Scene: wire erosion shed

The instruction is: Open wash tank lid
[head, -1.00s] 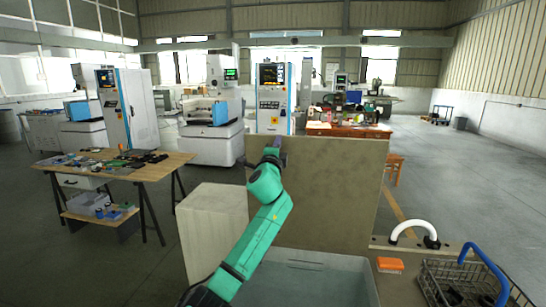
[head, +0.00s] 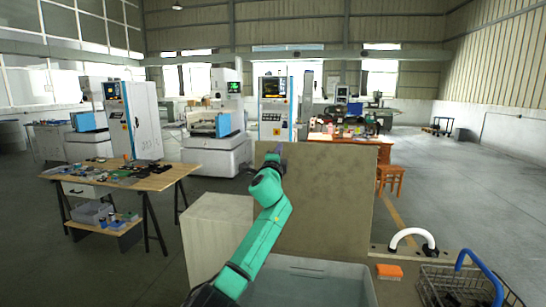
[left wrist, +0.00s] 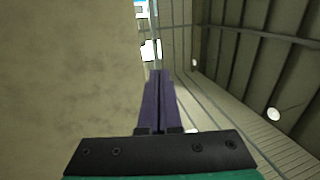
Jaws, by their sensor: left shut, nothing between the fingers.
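The wash tank lid (head: 330,205) is a flat beige-brown board. It stands raised, close to upright, at the far side of the grey wash tank (head: 308,268). The tank's inside shows below it. My left gripper (head: 277,149) is at the lid's upper left, in front of its face, with its purple fingers shut and empty. In the left wrist view the shut fingers (left wrist: 159,78) point along the lid (left wrist: 65,75), which fills the left side. Whether they touch it I cannot tell. My right gripper is not in view.
A pale block (head: 215,235) stands left of the tank. At right are a white curved handle (head: 412,234), an orange box (head: 389,271) and a wire basket (head: 450,288) with a blue handle. A cluttered wooden table (head: 150,180) stands at left, with open floor around it.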

